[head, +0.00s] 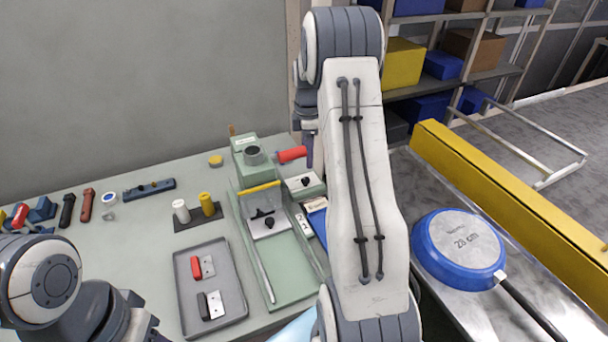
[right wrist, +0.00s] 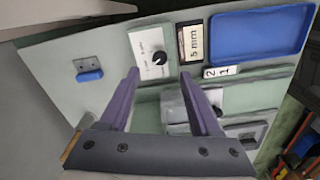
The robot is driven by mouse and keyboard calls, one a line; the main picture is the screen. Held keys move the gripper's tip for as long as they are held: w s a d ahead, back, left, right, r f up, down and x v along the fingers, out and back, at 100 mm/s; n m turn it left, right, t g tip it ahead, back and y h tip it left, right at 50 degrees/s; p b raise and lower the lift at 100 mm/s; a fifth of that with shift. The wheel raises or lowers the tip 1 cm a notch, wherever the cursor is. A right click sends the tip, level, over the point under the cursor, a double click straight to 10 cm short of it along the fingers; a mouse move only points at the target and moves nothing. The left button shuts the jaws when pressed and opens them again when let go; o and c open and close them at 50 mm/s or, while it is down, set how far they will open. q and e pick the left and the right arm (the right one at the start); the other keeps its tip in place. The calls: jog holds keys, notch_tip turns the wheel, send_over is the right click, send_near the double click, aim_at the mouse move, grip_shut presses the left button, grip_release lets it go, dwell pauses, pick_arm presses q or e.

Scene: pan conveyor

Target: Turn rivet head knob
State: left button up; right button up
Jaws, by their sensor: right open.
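The knob is small and black (right wrist: 159,58), on a white panel with small printed marks that I cannot read surely. In the head view the knob (head: 305,181) sits on its white plate on the green machine (head: 243,202), just left of my right arm. My right gripper (right wrist: 160,74) is open. In the right wrist view its two purple fingers point at the panel, one on each side of the knob, with nothing between them; I cannot tell whether they touch it. In the head view my arm mostly hides this gripper. My left arm shows at the lower left, its fingers unseen.
A "5 mm" display (right wrist: 192,42) and a blue tray (right wrist: 262,45) lie beside the panel. A red handle (head: 292,155) sticks out near my right gripper. A grey tray (head: 182,287) holds red and black-handled parts. A blue pan (head: 427,256) lies on the conveyor at right.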

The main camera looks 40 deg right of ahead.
aim_at(305, 179)
jog(key=f, duration=0.8)
jog(key=shift+w+a+f+p, duration=0.15)
jog(key=shift+a+p, duration=0.1)
jog(key=shift+p, duration=0.15)
grip_shut()
